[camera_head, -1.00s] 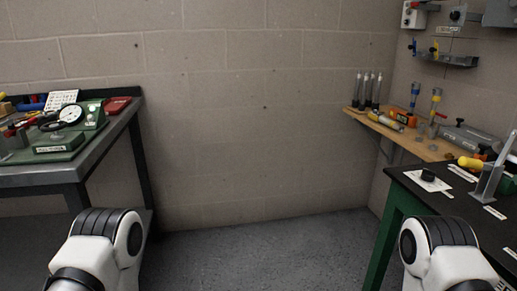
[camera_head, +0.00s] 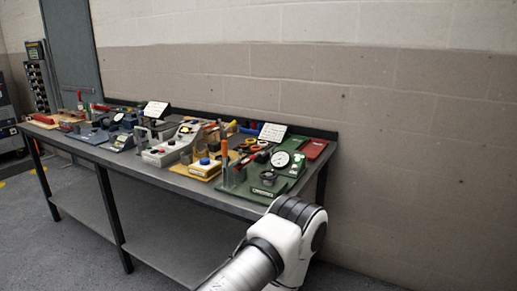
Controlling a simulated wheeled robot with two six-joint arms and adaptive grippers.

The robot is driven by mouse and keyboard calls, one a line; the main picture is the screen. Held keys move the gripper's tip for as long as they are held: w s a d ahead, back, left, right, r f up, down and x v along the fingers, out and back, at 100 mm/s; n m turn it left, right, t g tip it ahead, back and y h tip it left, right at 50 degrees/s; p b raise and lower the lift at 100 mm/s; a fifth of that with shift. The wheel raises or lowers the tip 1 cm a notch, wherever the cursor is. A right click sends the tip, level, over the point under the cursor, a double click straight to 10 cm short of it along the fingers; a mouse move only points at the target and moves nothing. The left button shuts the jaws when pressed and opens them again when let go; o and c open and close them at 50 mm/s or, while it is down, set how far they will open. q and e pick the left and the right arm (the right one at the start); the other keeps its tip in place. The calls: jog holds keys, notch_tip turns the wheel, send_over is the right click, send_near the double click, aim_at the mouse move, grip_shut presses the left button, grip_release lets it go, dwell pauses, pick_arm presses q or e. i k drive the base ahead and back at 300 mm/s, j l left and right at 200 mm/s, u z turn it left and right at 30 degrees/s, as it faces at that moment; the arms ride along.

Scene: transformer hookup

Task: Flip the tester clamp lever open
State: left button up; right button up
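Several test devices stand on the long grey workbench (camera_head: 225,198). At its right end is a green board with a round white dial gauge (camera_head: 281,159). Beside it to the left, a lever-like part with an orange top (camera_head: 224,148) stands upright. A grey instrument box with a meter (camera_head: 175,144) stands left of a yellow-based device with a blue knob (camera_head: 204,162). At this size I cannot tell which part is the tester clamp lever or whether it is open. A white and black link of my arm shows at the bottom, in front of the bench; neither gripper is in view.
White cards (camera_head: 272,132) stand along the back of the bench, and a red case (camera_head: 314,149) lies at its right end. A grey door or cabinet (camera_head: 70,48) is at the back left. The floor (camera_head: 55,250) in front of the bench is open.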

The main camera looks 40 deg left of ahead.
aim_at(224, 144)
jog(key=u, duration=1.55)
jog(key=i+z, duration=0.15)
jog(key=z, duration=0.2)
